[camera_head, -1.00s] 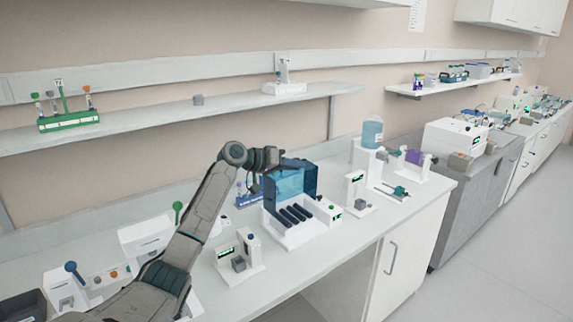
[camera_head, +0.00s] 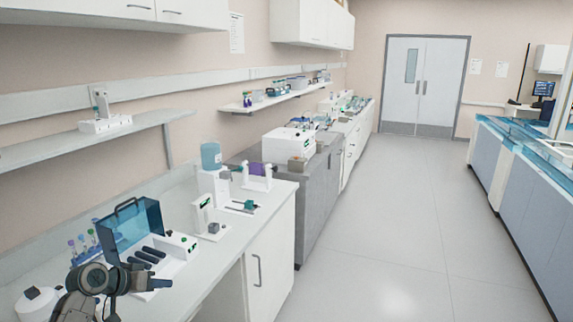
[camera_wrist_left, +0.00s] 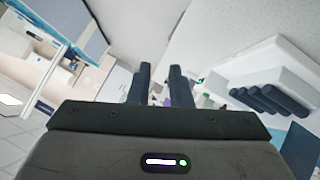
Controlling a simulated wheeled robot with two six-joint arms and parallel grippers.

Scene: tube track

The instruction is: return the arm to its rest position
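My left arm comes in at the bottom left of the head view, with its left gripper (camera_head: 150,284) in front of the white device with the blue see-through lid (camera_head: 130,228). In the left wrist view my left gripper (camera_wrist_left: 161,74) shows two dark fingers apart with nothing held between them. The device's dark rollers (camera_wrist_left: 268,100) show at the right of that view. My right gripper is in neither view.
A tube rack (camera_head: 82,248) stands behind the arm. A white dispenser with a blue bottle (camera_head: 211,157) and small devices stand farther along the bench. A wall shelf (camera_head: 90,139) runs above. The floor (camera_head: 380,230) to the right is clear.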

